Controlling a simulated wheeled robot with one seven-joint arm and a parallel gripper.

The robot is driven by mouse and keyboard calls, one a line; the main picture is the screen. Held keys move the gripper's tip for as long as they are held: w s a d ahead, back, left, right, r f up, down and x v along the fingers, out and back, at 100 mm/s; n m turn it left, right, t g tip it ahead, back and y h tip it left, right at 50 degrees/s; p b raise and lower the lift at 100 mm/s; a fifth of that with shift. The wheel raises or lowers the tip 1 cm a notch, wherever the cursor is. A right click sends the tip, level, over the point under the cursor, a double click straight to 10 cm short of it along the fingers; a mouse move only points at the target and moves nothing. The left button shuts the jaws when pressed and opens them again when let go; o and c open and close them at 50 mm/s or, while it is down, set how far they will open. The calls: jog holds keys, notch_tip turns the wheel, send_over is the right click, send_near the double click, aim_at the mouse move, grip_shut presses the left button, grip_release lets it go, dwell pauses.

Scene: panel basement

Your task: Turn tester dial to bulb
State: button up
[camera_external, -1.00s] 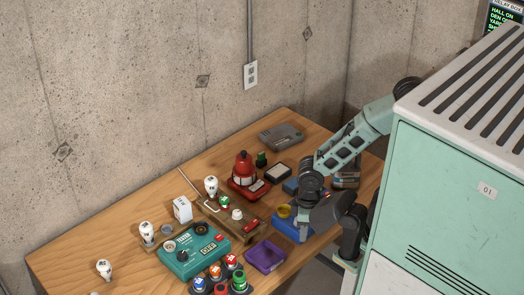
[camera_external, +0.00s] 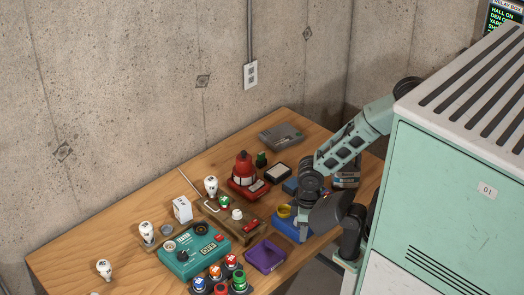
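The tester is a teal box (camera_external: 190,254) at the front of the wooden table, left of my arm. Its small display (camera_external: 209,249) reads OFF. A black dial (camera_external: 183,256) sits on its top face; its pointer is too small to read. A round socket (camera_external: 201,229) is at its back edge. My gripper (camera_external: 303,236) points down beside a blue tray, well to the right of the tester and apart from it. Its fingers are too small and partly hidden to show whether they are open.
A wooden board with switches (camera_external: 228,222), a purple tray (camera_external: 265,257), colored buttons (camera_external: 231,261), a blue tray (camera_external: 287,226) and a red lamp (camera_external: 243,170) crowd the table. The left table area is clearer.

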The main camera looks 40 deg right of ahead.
jog(key=shift+o, duration=0.9)
jog(key=shift+w+a+r, duration=0.1)
jog(key=shift+a+r, duration=0.05)
notch_tip(320, 180, up, 9)
jog(key=n+p, duration=1.4)
jog(key=n, duration=0.8)
send_over(182, 254)
jog(key=shift+h, duration=0.3)
notch_tip(182, 254, down, 17)
jog(key=p, duration=0.5)
jog(key=shift+w, duration=0.1)
jog(key=c, duration=1)
